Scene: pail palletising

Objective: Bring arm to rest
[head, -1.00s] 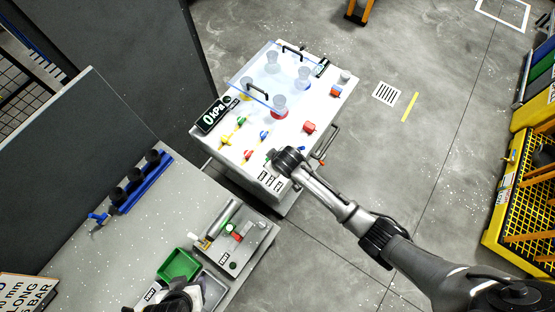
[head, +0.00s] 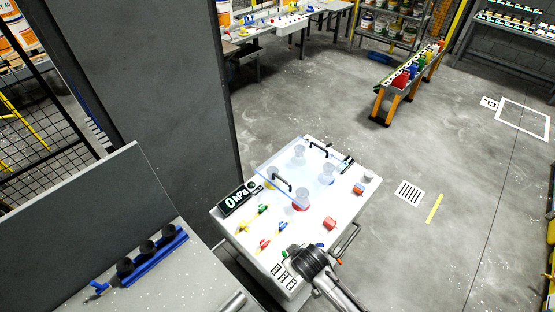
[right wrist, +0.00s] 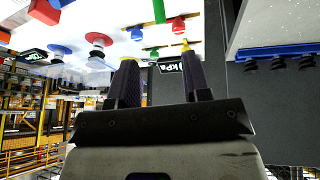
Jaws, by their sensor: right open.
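My right arm comes in from the bottom of the head view. Its wrist end (head: 308,262) is over the front edge of the white cart (head: 335,240), beside the cart's side handle. The fingers are hidden there. In the right wrist view my right gripper (right wrist: 158,72) has its two dark fingers apart, with nothing held between them. The cart's panel with coloured valves and the kPa display (right wrist: 170,66) shows beyond the fingertips. My left gripper is not in view.
The cart carries a clear plate with two black handles (head: 290,180) above suction cups. A grey bench (head: 170,285) with a blue cup rack (head: 155,262) stands at the left. A dark panel (head: 160,90) rises behind. A conveyor (head: 410,78) stands farther back.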

